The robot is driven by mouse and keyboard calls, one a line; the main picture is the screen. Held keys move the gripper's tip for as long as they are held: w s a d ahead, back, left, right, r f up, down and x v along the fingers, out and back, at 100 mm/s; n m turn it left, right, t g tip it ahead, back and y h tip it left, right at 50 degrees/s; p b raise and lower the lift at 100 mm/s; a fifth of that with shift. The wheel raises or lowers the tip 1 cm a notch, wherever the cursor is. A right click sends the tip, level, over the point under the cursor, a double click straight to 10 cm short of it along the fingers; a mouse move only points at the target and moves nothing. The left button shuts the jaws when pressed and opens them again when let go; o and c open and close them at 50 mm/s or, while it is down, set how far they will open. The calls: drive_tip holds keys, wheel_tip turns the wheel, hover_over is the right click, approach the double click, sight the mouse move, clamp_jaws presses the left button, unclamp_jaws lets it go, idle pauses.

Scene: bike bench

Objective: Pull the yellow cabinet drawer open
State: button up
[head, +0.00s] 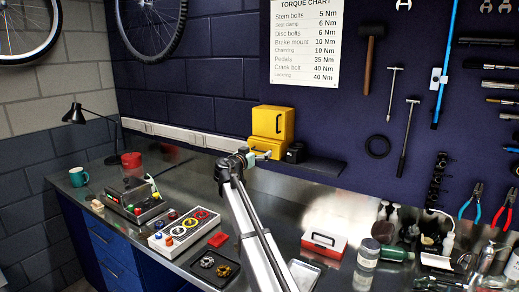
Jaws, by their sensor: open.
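The small yellow cabinet (272,121) stands against the dark wall at the back of the bench. Its upper front has a dark upright handle. The yellow drawer (264,145) is below, partly hidden by my gripper. My arm rises from the bottom middle of the head view and bends right at the top. My gripper (266,155) is open, small in the picture, right in front of the drawer. I cannot tell whether a finger touches the drawer handle. The drawer looks shut or nearly so.
Black small items (295,153) stand just right of the cabinet on a dark shelf (325,166). A desk lamp (90,117) is at left.

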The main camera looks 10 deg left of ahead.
drive_tip(key=shift+w+d, duration=0.25)
drive_tip(key=shift+w, duration=0.35)
drive_tip(key=c, duration=1.4)
drive_tip(key=shift+o, duration=0.2)
drive_tip(key=b+v, duration=0.9)
drive_tip(key=v, duration=0.1)
drive_tip(key=shift+b, duration=0.3)
